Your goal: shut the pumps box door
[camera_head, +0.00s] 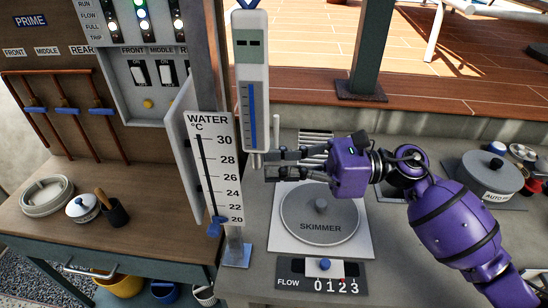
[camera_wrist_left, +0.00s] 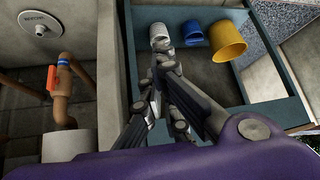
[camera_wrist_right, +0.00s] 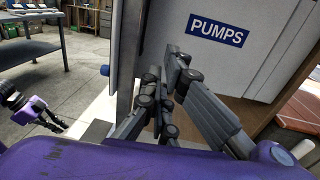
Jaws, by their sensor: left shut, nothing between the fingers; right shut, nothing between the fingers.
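The pumps box (camera_head: 120,75) is on the wall at the upper left in the head view, its switches and lights exposed. Its pale door (camera_head: 180,140) stands open, seen nearly edge-on and partly hidden by the post and water thermometer. In the right wrist view the door's outer face (camera_wrist_right: 265,55) carries a blue PUMPS label. My right gripper (camera_head: 268,165) is shut and empty, right of the thermometer; its fingers (camera_wrist_right: 165,70) show in front of the door, contact unclear. My left gripper (camera_wrist_left: 160,75) is shut and empty, outside the head view.
The skimmer lid (camera_head: 320,212) lies below that gripper. Buckets (camera_wrist_left: 228,45) sit below my left gripper.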

